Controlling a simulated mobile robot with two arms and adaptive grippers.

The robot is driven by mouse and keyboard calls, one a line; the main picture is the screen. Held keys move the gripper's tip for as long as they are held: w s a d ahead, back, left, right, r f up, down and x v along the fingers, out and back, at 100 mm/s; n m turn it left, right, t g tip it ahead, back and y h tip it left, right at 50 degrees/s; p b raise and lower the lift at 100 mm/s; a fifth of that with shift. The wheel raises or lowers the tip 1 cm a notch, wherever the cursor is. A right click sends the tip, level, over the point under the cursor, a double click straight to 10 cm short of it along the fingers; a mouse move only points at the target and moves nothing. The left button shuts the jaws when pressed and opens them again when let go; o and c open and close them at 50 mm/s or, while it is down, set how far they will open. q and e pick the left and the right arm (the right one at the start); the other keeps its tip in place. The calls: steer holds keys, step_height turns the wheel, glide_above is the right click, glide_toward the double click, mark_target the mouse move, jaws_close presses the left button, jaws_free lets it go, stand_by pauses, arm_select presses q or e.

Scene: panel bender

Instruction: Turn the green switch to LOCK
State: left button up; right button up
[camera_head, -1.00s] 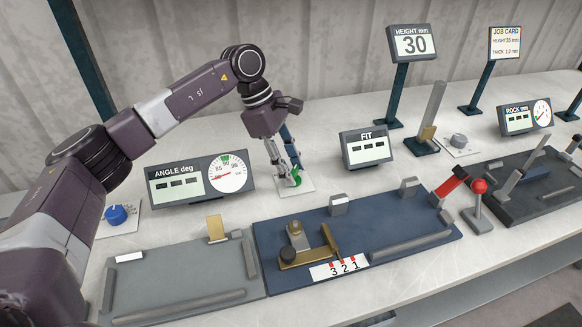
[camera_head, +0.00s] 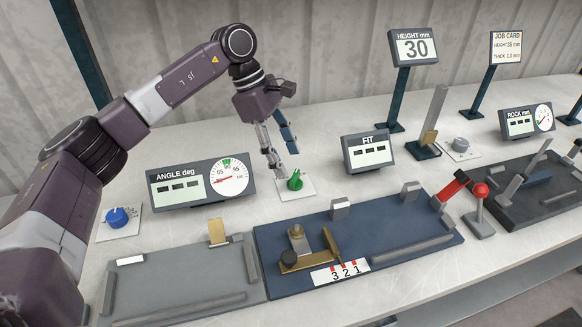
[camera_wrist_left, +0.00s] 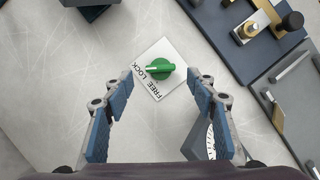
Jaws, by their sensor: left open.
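The green switch (camera_head: 295,181) stands on a small white plate behind the blue fixture in the head view. In the left wrist view the green switch (camera_wrist_left: 158,69) shows whole, and the white mark on its handle points left, towards the LOCK end of the FREE LOCK lettering on the plate (camera_wrist_left: 171,48). My left gripper (camera_head: 281,160) is open and empty, above and slightly behind the switch, apart from it. In the left wrist view its fingers (camera_wrist_left: 167,84) are spread to either side of the switch. My right gripper is not in view.
The ANGLE gauge (camera_head: 201,183) stands left of the switch and the FIT display (camera_head: 368,151) right of it. The blue fixture (camera_head: 395,215) lies in front. A blue knob (camera_head: 117,217) is at the left. The bench behind the switch is clear.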

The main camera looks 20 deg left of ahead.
arm_select(q)
steer(key=v, duration=0.7)
steer(key=shift+r, duration=0.25)
